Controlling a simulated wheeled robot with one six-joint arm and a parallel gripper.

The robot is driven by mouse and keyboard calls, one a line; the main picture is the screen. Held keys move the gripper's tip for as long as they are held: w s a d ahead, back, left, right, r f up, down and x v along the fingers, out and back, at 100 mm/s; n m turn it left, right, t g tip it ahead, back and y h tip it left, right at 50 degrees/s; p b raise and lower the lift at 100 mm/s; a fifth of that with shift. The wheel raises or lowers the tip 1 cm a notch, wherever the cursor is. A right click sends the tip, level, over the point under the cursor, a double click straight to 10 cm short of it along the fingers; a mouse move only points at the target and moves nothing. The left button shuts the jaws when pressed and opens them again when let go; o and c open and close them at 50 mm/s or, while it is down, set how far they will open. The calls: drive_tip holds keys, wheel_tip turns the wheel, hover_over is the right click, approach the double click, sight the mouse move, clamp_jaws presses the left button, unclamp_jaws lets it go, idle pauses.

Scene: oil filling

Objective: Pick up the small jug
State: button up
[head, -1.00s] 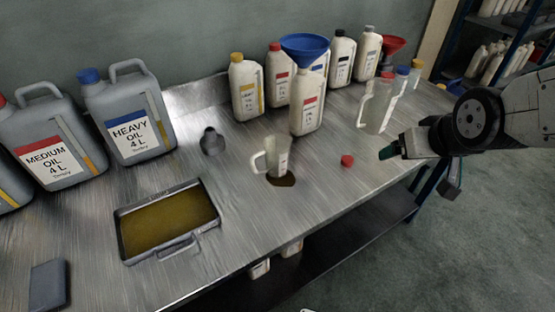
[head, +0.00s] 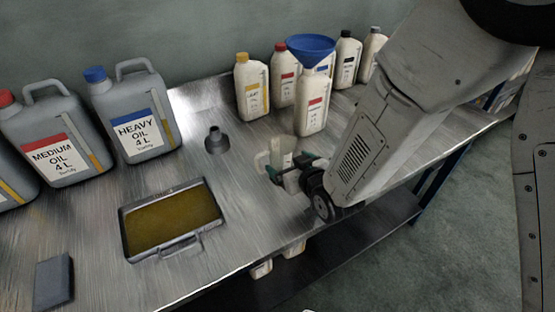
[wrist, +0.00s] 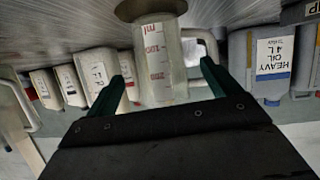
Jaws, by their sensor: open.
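The small jug (head: 281,152) is a pale translucent measuring jug with a handle on its left. It stands upright on the metal bench. In the wrist view the small jug (wrist: 160,65) shows red scale marks and appears upside down, between and just beyond the two green fingertips. My gripper (head: 284,170) is open at the jug's near side, and its fingers hide part of the jug. In the wrist view my gripper (wrist: 163,78) has its fingers spread, one on each side of the jug. I cannot tell whether they touch it.
A bottle with a blue funnel (head: 311,47) stands behind the jug among several oil bottles. A grey spout (head: 215,140) and an oil-filled tray (head: 128,238) are to the left. Large oil cans, including a heavy oil can (head: 133,125), line the back left. My arm hides the bench's right part.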

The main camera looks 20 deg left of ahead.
drive_tip(key=x, duration=0.4)
drive_tip(key=shift+w+a+f, duration=0.1)
drive_tip(key=shift+f, duration=0.1)
drive_tip(key=c, duration=1.1)
drive_tip(key=shift+o, duration=0.2)
drive_tip(key=shift+r, duration=0.1)
